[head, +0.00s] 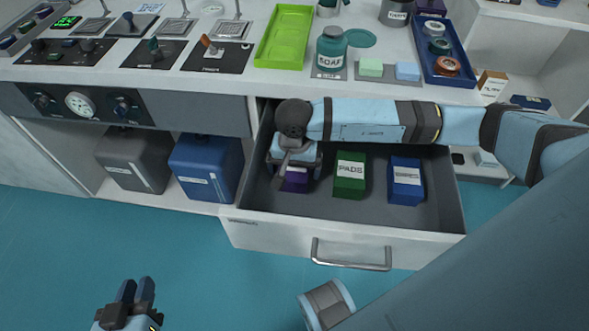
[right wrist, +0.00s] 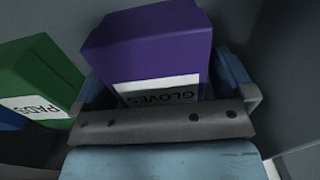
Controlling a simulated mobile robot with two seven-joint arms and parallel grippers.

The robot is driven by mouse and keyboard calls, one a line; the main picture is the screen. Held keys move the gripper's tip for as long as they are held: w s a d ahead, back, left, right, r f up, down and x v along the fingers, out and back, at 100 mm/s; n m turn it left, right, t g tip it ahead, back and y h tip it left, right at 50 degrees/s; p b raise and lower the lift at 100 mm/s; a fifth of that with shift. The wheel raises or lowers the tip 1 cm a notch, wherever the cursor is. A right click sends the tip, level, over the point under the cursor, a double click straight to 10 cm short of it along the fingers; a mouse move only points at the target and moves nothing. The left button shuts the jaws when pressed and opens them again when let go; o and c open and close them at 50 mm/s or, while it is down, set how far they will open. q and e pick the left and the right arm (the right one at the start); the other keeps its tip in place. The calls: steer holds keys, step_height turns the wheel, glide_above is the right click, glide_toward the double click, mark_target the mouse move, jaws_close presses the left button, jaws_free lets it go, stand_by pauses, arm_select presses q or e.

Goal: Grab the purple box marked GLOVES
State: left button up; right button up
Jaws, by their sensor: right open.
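The purple box marked GLOVES (right wrist: 150,50) stands in the open drawer. In the head view its lower part (head: 294,183) shows beneath my right gripper, which hides the rest. My right gripper (head: 292,165) reaches down into the drawer's left end. In the right wrist view its two blue fingers stand on either side of the purple box, and the label is partly covered by the gripper's grey edge. The jaws are open around the box. My left gripper (head: 136,292) is low at the left, over the floor, empty and far from the drawer; its finger gap is unclear.
The drawer (head: 340,229) also holds a green PADS box (head: 350,176) and a blue box (head: 406,182), right of the purple one. The drawer's walls are close by. The counter above carries a green tray (head: 284,36), a SOAP jar (head: 331,50) and a blue tray (head: 462,79).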

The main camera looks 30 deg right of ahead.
steer(key=shift+f, duration=0.35)
steer(key=c, duration=1)
steer(key=shift+r, duration=0.2)
